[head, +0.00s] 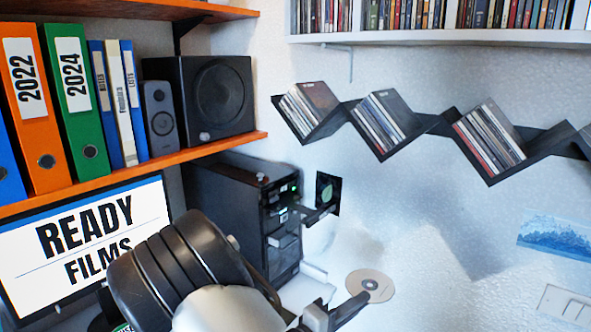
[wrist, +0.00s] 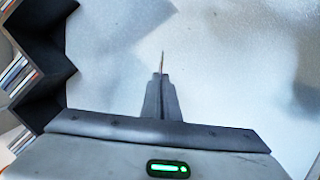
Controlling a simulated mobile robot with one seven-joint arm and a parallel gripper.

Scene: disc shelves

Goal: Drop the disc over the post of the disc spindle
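A pale silver-tan disc (head: 371,284) with a centre hole shows at the lower middle of the head view. My gripper (head: 362,299) is at its near left edge, with the fingers closed on the rim. In the wrist view the fingers (wrist: 161,78) are together, and the disc (wrist: 162,61) shows edge-on as a thin upright sliver at their tips. The disc is held in the air, in front of the pale wall. I cannot make out the disc spindle or its post in either view. My arm hides much of the lower left.
A black computer tower (head: 262,205) with a drive tray sticking out stands left of the disc. Zigzag shelves (head: 432,122) with disc cases hang on the wall. An orange shelf (head: 150,168) holds binders and speakers. A screen (head: 85,240) is at left. Room right of the disc is clear.

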